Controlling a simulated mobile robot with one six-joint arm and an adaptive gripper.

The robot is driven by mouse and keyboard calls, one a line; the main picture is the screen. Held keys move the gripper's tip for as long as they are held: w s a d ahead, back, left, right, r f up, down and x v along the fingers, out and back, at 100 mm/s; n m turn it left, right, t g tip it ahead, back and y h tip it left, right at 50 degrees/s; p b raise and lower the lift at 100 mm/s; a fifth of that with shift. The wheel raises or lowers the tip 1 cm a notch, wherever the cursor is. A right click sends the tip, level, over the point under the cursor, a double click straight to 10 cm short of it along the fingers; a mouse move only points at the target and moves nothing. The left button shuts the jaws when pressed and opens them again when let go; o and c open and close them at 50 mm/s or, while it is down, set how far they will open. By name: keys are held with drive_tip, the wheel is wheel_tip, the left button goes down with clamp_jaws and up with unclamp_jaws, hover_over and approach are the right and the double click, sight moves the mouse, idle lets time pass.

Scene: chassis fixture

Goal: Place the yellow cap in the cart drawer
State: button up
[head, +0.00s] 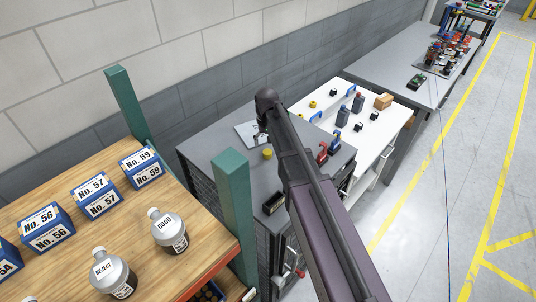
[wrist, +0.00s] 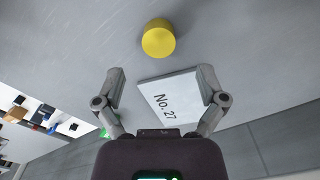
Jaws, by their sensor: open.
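A yellow cap (head: 267,154) stands on the grey cabinet top (head: 215,150). In the wrist view the yellow cap (wrist: 158,38) is ahead of my fingertips and apart from them. My gripper (wrist: 161,82) is open, with nothing between its fingers. A white plate marked No. 27 (wrist: 168,98) lies flat below the gripper, beyond and between the fingers; it shows in the head view too (head: 246,130). In the head view my arm hides part of the cabinet, and the fingers are hard to make out. I cannot tell which drawer is the cart drawer; no open drawer is clear.
A white-topped table (head: 340,100) holds small parts, blue handles and a cardboard box (head: 383,101). Red and blue items (head: 322,152) sit near the cabinet's right edge. A green post (head: 235,215) and wooden shelf (head: 150,225) with bottles stand in front. Floor at right is clear.

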sight(267, 151)
drive_tip(key=shift+s+d+f+b, duration=0.1)
drive_tip(key=shift+f+b, duration=1.2)
drive_tip(key=shift+s+f+b, duration=0.1)
drive_tip(key=shift+f+b, duration=1.2)
drive_tip(key=shift+c, duration=0.2)
drive_tip(key=c, duration=0.8)
drive_tip(key=shift+c, duration=0.2)
drive_tip(key=shift+r, duration=0.25)
wheel_tip(267, 151, up, 10)
drive_tip(key=p, duration=1)
drive_tip(key=shift+f, duration=0.25)
